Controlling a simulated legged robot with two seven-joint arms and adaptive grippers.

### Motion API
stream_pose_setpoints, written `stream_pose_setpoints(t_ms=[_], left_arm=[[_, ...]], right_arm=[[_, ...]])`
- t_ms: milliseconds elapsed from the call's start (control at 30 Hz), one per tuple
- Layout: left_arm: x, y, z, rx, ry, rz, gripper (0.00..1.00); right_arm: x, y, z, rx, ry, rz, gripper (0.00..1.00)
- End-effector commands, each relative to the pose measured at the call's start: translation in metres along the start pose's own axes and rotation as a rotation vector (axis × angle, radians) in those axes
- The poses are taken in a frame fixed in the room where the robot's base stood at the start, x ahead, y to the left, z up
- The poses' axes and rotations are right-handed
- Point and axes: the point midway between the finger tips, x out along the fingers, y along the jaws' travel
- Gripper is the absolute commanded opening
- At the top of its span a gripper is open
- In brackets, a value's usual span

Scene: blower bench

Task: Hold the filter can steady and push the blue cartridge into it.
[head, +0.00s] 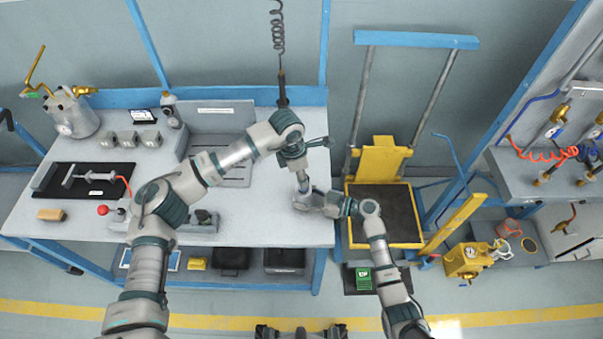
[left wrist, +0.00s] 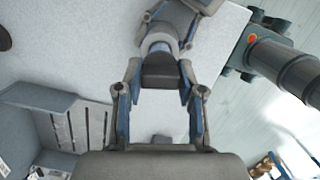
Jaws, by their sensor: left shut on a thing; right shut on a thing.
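My left gripper (head: 302,181) points down over the right part of the bench. In the left wrist view its fingers (left wrist: 160,80) are closed on a dark-ended piece, which I take for the blue cartridge (left wrist: 160,72); little blue shows on it. Just beyond, in line with it, is a pale round part with a bluish rim, apparently the filter can (left wrist: 157,45). My right gripper (head: 312,201) comes in low from the right and is shut around the can; it also shows in the left wrist view (left wrist: 172,22). Whether the cartridge is inside the can is hidden.
The grey bench (head: 262,225) is clear around the grippers; its right edge is close. A grey ribbed tray (head: 225,172) lies to the left. A yellow lift cart (head: 385,210) stands right of the bench. A coiled hose tool (head: 282,92) hangs behind.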

Motion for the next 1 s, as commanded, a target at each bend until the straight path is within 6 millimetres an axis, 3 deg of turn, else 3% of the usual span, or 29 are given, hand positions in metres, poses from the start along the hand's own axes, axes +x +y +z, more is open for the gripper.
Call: stream_pose_setpoints(t_ms=[33,1000], left_arm=[[0.003,0.0,-0.001,0.0,0.0,-0.001,0.04],[0.026,0.0,-0.004,0.0,0.0,-0.001,0.04]], right_arm=[[-0.001,-0.003,0.01,0.009,-0.017,-0.003,0.34],[-0.001,-0.003,0.01,0.009,-0.017,-0.003,0.34]])
